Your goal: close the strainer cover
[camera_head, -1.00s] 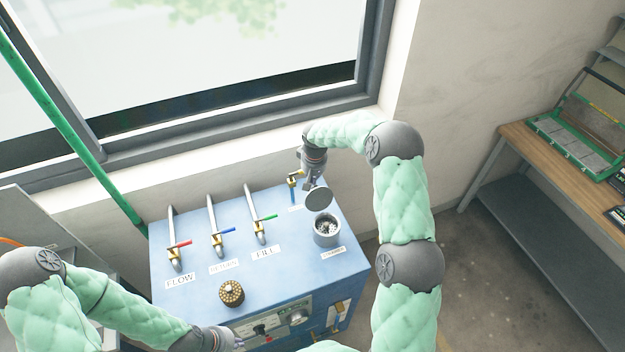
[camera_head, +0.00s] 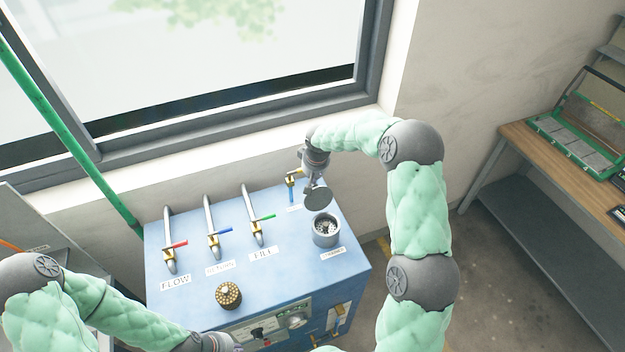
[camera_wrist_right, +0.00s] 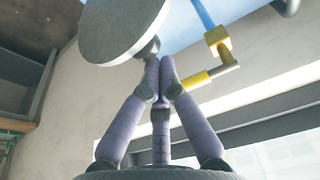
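The strainer (camera_head: 326,238) is a short metal cup with a perforated inside, at the right of the blue cabinet top. Its round grey cover (camera_head: 318,198) stands open, tilted up at the cup's far side. My right gripper (camera_head: 309,180) is just behind the cover. In the right wrist view, the cover (camera_wrist_right: 122,28) is a large pale disc with a dark stub at its edge. My right gripper's fingers (camera_wrist_right: 160,64) are together close to that stub; contact is unclear. My left gripper (camera_head: 237,348) is at the bottom edge, mostly cut off.
The blue cabinet (camera_head: 190,305) carries several valves; the red (camera_head: 175,245), blue (camera_head: 220,232) and green (camera_head: 262,218) handles stand left of the strainer. A brass knob (camera_head: 228,294) is nearer. A brass valve (camera_wrist_right: 218,45) with a yellow handle is close beside my right fingers.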

